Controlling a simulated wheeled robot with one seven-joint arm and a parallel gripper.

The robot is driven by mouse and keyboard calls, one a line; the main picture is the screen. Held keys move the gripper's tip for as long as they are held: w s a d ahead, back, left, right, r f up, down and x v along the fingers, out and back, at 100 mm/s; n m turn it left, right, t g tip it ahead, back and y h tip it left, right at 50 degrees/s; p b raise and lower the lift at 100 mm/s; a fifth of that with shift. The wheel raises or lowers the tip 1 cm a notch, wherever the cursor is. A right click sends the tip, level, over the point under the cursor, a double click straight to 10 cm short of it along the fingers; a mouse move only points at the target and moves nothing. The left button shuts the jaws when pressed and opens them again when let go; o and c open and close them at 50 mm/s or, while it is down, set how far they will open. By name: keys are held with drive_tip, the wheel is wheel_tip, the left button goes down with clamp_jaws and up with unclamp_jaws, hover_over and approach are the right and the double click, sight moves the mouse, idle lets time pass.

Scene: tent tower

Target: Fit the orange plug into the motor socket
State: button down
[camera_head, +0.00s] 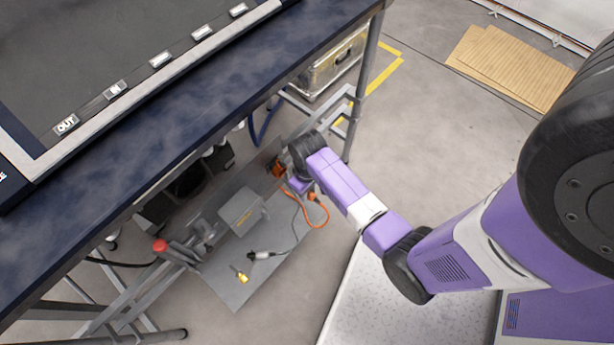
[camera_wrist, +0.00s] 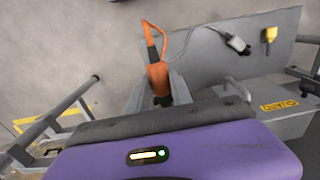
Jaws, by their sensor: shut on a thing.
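My gripper (camera_wrist: 160,97) is shut on the orange plug (camera_wrist: 157,74) in the wrist view, with a grey finger on either side of it. The plug's orange cable (camera_wrist: 148,33) rises from it and bends over at the top. In the head view my gripper (camera_head: 297,184) is low under the bench, partly hidden by my wrist. An orange part shows beside it, and the orange cable (camera_head: 325,217) loops to its right. I cannot make out the motor socket or whether the plug touches it.
A grey box (camera_head: 242,211) with a yellow label stands on a grey plate (camera_head: 228,283). The dark bench top (camera_head: 235,100) overhangs this area.

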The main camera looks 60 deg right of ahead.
drive_tip(key=shift+d+r+p, duration=0.1)
drive_tip(key=shift+p, duration=0.2)
drive_tip(key=shift+w+d, duration=0.2)
drive_tip(key=shift+w, duration=0.7)
drive_tip(key=w, duration=0.2)
drive_tip(key=w+d+b, duration=0.1)
drive_tip(key=shift+w, duration=0.4)
drive_tip(key=shift+p, duration=0.55)
idle(1.3)
drive_tip(key=shift+w+d+b, duration=0.25)
drive_tip(key=shift+w+b, duration=0.05)
drive_tip(key=shift+w, duration=0.4)
drive_tip(key=shift+w+d+b, duration=0.2)
drive_tip(key=shift+w+b, duration=0.1)
drive_tip(key=shift+w, duration=0.35)
drive_tip(key=c, duration=1.1)
unclamp_jaws()
drive_tip(key=shift+o, duration=0.2)
